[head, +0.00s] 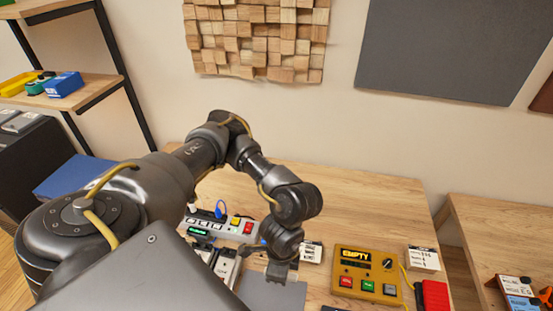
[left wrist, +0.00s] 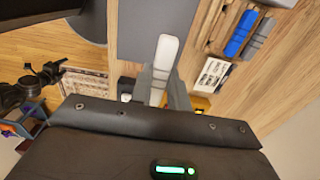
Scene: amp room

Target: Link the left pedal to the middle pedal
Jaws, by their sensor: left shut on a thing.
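My left gripper (head: 278,272) points down over the wooden table in the head view, just above a grey flat surface (head: 275,293). In the left wrist view its grey fingers (left wrist: 162,88) are shut on a pale, bar-shaped thing (left wrist: 166,55), which I cannot identify surely. In the head view, a light pedal-like box (head: 228,265) stands left of the gripper, partly hidden by my arm. A black-and-white labelled thing (head: 312,252) is just right of the gripper. I cannot tell which box is the left or middle pedal. My right gripper is in neither view.
A power strip (head: 238,226) with plugs lies behind the pedal-like box. A yellow device reading EMPTY (head: 367,274) stands to the right, with a red box (head: 432,295) and a label card (head: 424,258) beyond it. Bare tabletop lies behind them.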

